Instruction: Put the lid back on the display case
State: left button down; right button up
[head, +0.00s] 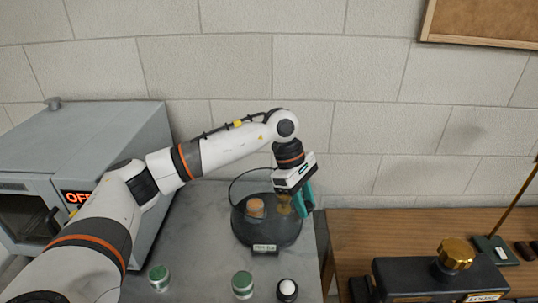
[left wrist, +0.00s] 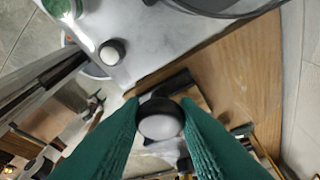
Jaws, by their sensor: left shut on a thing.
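The display case (head: 266,234) has a round dark base, a clear curved wall and a small label card in front, on the grey counter. An orange-tan piece (head: 256,208) sits inside, and a brass-coloured piece (head: 284,204) shows beside it. My left gripper (head: 305,206) has teal fingers and is at the case's right side, pointing down. In the left wrist view it is shut on a round dark thing with a pale top (left wrist: 160,125). I cannot tell whether this is the lid's knob; the lid's outline is not clear. My right gripper is out of view.
Green-topped jars (head: 242,284) and a white-topped black one (head: 287,290) stand at the counter's front. A grey oven-like box (head: 90,150) is at left. A wooden table (head: 370,235) at right holds a black box with a brass knob (head: 456,253). A block wall is behind.

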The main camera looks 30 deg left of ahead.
pick_arm(q)
jog(key=w+a+n+t, duration=0.1)
jog(key=n, duration=0.2)
jog(key=w+a+r+n+t+y, duration=0.1)
jog(key=a+n, duration=0.1)
jog(key=n, duration=0.1)
jog(key=w+a+n+t+p, duration=0.1)
jog(key=a+n, duration=0.1)
jog(key=n, duration=0.1)
jog(key=shift+w+a+r+t, duration=0.25)
jog(key=shift+r+t, duration=0.05)
jog(key=shift+r, duration=0.05)
jog(key=w+a+n+t+y+p, duration=0.1)
jog(key=w+a+n+y, duration=0.3)
jog(key=a+n, duration=0.75)
notch_tip(320, 180, down, 6)
jog(key=d+n+b, duration=0.1)
jog(key=b, duration=0.3)
jog(key=shift+s+d+y, duration=0.3)
jog(key=shift+s+y, duration=0.1)
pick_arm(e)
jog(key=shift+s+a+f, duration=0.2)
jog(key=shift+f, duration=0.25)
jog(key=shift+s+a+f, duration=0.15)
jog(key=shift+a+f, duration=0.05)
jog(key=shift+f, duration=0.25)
pick_arm(q)
jog(key=shift+f, duration=0.1)
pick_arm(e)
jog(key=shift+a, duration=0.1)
